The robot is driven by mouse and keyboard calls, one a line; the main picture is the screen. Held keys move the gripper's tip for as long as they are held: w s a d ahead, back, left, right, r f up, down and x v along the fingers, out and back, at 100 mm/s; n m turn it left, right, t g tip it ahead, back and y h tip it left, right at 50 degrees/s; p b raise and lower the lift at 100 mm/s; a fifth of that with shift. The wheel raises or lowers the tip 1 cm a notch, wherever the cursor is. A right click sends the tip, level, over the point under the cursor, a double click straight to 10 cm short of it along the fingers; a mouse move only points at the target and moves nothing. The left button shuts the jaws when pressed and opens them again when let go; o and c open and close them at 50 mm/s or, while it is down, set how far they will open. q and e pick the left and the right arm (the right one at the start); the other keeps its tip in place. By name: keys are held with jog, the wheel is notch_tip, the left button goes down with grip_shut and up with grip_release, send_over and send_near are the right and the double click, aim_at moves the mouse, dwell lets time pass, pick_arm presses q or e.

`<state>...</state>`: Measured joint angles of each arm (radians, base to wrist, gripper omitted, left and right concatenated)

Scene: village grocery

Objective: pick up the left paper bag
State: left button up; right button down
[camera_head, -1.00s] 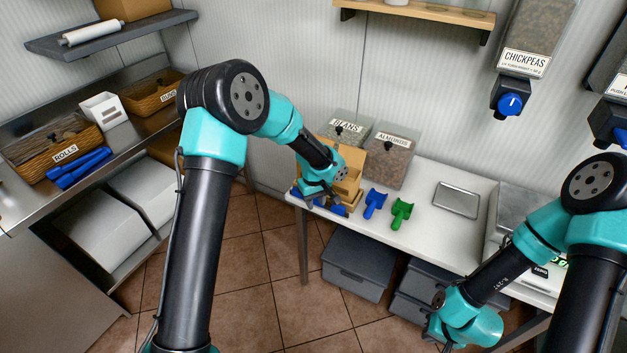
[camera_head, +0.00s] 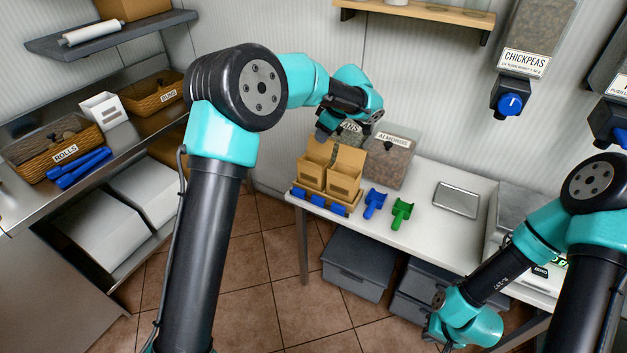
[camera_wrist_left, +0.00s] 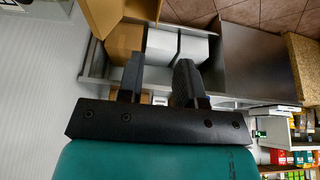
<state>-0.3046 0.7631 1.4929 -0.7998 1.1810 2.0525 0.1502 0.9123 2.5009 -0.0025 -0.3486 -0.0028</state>
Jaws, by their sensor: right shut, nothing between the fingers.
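Two open brown paper bags stand side by side in a low holder on the white table, the left paper bag (camera_head: 312,172) and the right paper bag (camera_head: 343,182). My left gripper (camera_head: 328,142) points down at the bags' upper back edges, and its tips are partly hard to make out there. In the left wrist view its two fingers (camera_wrist_left: 158,82) stand apart with nothing visible between them. Brown paper panels (camera_wrist_left: 103,14) show beyond the fingertips; which bag they belong to is unclear. My right gripper (camera_head: 430,335) is low at the front right, away from the bags.
A blue scoop (camera_head: 374,203) and a green scoop (camera_head: 401,213) lie right of the bags. Bins labelled beans (camera_head: 350,131) and almonds (camera_head: 388,158) stand close behind. A metal tray (camera_head: 456,199) lies further right. Baskets sit on the left counter.

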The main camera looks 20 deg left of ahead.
pick_arm(q)
send_over(307, 166)
jog(key=d, duration=0.2)
notch_tip(307, 166, down, 11)
jog(key=shift+s+a+r, duration=0.1)
jog(key=shift+s, duration=0.05)
jog(key=shift+x, duration=2.65)
jog(key=shift+c, duration=0.3)
grip_shut()
